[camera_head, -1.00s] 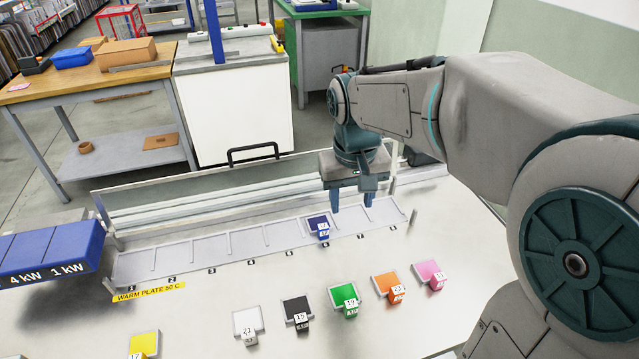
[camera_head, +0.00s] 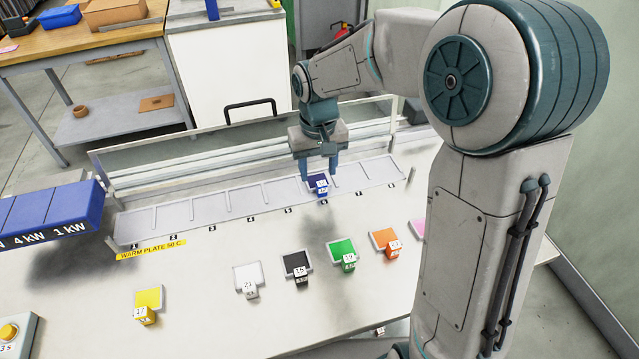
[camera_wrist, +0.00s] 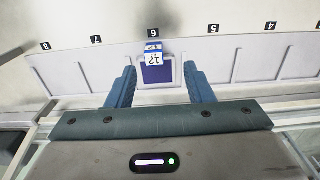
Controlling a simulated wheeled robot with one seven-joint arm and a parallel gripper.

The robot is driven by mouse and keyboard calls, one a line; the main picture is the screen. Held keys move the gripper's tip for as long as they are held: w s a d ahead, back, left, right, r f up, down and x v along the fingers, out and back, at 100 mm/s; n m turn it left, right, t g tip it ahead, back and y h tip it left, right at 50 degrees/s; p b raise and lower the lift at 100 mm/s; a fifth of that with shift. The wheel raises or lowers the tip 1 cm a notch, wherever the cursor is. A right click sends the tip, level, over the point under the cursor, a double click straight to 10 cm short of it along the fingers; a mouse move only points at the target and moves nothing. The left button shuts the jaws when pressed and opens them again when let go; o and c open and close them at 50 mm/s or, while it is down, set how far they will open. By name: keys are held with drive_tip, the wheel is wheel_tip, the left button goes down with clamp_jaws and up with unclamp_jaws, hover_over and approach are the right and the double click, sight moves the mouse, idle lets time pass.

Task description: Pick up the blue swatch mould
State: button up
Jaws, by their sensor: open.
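The blue swatch mould (camera_head: 318,187) is a small dark blue square with a numbered block on its front edge. It lies in a slot of the long grey warm plate (camera_head: 230,202). In the wrist view the mould (camera_wrist: 157,74) shows by the label 6, its block reading 12. My gripper (camera_head: 320,174) is open, its fingers pointing down at the mould. In the wrist view my gripper (camera_wrist: 160,76) has one finger on each side of the mould, with a gap on both sides. I cannot tell the exact height of the fingertips.
White (camera_head: 248,276), black (camera_head: 296,264), green (camera_head: 342,249), orange (camera_head: 384,239) and yellow (camera_head: 148,299) moulds stand on the table in front of the plate. A pink one (camera_head: 418,228) is partly hidden by my arm. A low glass-like screen and rail run behind the plate.

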sight(322, 184)
drive_tip(key=f, duration=0.5)
drive_tip(key=shift+d, duration=0.4)
drive_tip(key=shift+s, duration=0.1)
drive_tip(key=shift+c, duration=0.4)
clamp_jaws()
